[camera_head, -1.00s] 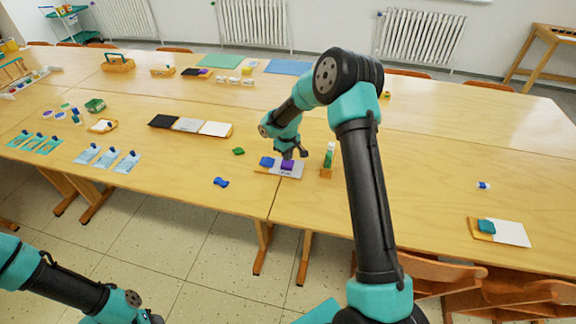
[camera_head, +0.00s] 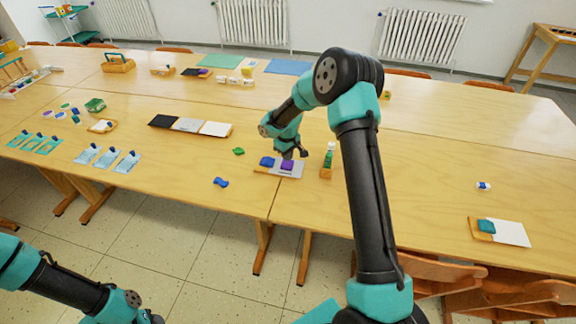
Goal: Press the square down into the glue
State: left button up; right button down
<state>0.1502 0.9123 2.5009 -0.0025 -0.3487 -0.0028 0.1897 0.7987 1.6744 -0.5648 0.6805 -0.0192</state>
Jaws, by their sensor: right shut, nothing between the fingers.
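A small purple square (camera_head: 287,166) lies on a light grey board (camera_head: 293,174) near the front edge of the table. A blue piece (camera_head: 267,162) sits on the left part of the same board. My right gripper (camera_head: 288,155) is shut and empty, pointing down directly over the purple square. Its tips look to be at or touching the top of the square; I cannot tell the exact gap. No glue can be made out under the square. My left arm (camera_head: 75,290) is at the lower left, and its gripper is not clearly visible.
A green bottle in a wooden holder (camera_head: 327,162) stands just right of the board. A green scrap (camera_head: 238,151) and a blue item (camera_head: 221,182) lie to the left. A tray with black, grey and white panels (camera_head: 190,126) lies behind. The table right of my arm is mostly clear.

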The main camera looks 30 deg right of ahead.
aim_at(287, 163)
jog(key=shift+f, duration=1.25)
dwell(1.7)
jog(key=shift+r, duration=0.1)
jog(key=shift+r, duration=3.45)
